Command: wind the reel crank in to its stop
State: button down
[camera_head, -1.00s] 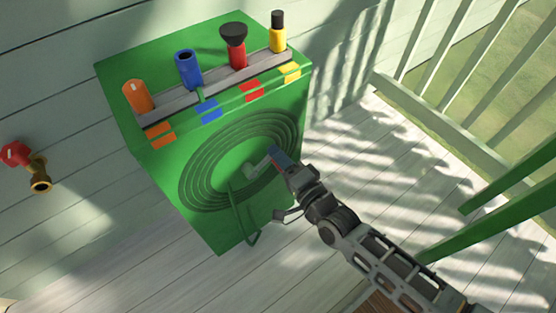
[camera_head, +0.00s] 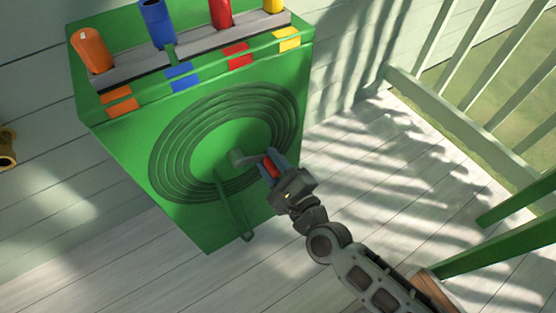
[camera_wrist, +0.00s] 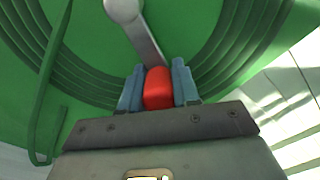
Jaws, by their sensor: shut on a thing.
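The green hose reel box (camera_head: 110,160) stands against the wall with a coiled green hose (camera_head: 170,150) on its front face. The grey crank arm (camera_head: 248,158) runs from the hub at the coil's centre toward the lower right. Its red handle (camera_head: 271,167) sits between the blue fingers of my gripper (camera_head: 272,166). In the wrist view the red handle (camera_wrist: 158,88) is clasped between both blue fingertips, and the crank arm (camera_wrist: 146,42) rises to the round hub (camera_wrist: 122,8). My gripper is shut on the handle.
A rack (camera_head: 130,68) on the box top holds orange, blue, red and yellow nozzles above matching colour patches. A hose end (camera_head: 232,205) hangs down the front. A brass tap (camera_head: 6,148) is at the left edge. Railings stand at right; the deck floor (camera_head: 380,170) is clear.

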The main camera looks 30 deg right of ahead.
jog(key=shift+a+f+m+b, duration=0.15)
jog(key=shift+f+m+b, duration=0.75)
jog(key=shift+m, duration=0.4)
jog(key=c, duration=1.1)
grip_release()
jog(key=shift+o, duration=1.4)
jog(key=shift+a+r, duration=0.1)
jog(key=shift+a, duration=0.1)
jog(key=s, duration=0.7)
jog(key=shift+s, duration=0.4)
